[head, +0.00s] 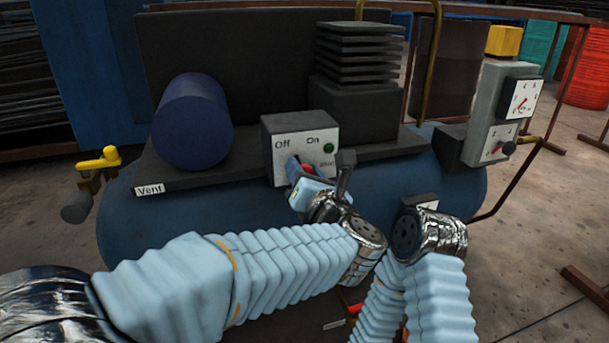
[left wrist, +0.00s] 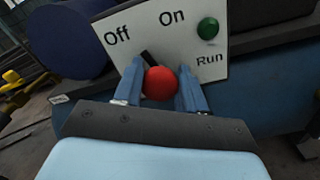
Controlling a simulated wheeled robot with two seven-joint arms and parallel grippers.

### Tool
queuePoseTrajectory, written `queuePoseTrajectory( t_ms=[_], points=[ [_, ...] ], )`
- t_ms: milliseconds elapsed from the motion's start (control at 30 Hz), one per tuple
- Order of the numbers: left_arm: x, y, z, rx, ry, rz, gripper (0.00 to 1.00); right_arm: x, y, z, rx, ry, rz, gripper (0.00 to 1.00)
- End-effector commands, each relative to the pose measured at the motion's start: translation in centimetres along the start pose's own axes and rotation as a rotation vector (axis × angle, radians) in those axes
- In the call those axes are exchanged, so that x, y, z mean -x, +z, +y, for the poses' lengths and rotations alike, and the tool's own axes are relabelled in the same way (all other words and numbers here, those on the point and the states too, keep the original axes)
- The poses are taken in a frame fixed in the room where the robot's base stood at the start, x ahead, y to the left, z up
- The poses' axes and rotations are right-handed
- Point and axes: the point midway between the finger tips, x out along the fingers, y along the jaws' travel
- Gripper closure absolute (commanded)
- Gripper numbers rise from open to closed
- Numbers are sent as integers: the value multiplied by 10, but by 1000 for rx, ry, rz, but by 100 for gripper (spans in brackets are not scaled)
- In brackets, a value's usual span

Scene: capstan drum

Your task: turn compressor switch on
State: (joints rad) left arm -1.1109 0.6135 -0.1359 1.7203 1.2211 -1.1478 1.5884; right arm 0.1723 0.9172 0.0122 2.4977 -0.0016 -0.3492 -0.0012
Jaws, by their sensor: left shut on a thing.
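The grey compressor switch box (head: 291,131) stands on the dark top plate, with "Off" at left and "On" at right on its white face (left wrist: 143,31). A red ball knob (left wrist: 160,83) on a short black stem (left wrist: 148,59) shows below the two words. The stem's far end lies nearer "Off". My left gripper (head: 299,168) reaches the front of the box; its blue fingers are shut on the knob, one at each side, in the left wrist view (left wrist: 160,84). The green "Run" lamp (left wrist: 208,28) is at the right. My right gripper is not in view.
A dark blue cylinder (head: 192,122) stands left of the box and a finned black block (head: 359,70) behind it. A grey gauge box (head: 490,105) is at the right. A yellow-handled valve (head: 98,161) juts out at the left. My right arm is close by my left wrist.

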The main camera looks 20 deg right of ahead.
Motion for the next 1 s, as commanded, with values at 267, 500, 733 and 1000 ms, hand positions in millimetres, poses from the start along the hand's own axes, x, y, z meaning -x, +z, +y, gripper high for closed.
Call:
queuePoseTrajectory(
  t_ms=[267,500,733,1000],
  points=[
    [0,3,0,-260,2,-3,90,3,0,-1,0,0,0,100],
    [0,4,0,-488,2,-3,90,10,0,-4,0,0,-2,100],
    [0,4,-1,-704,1,-5,90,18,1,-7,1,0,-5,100],
    [0,3,-2,-913,1,-5,90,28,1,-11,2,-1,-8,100]
  ],
)
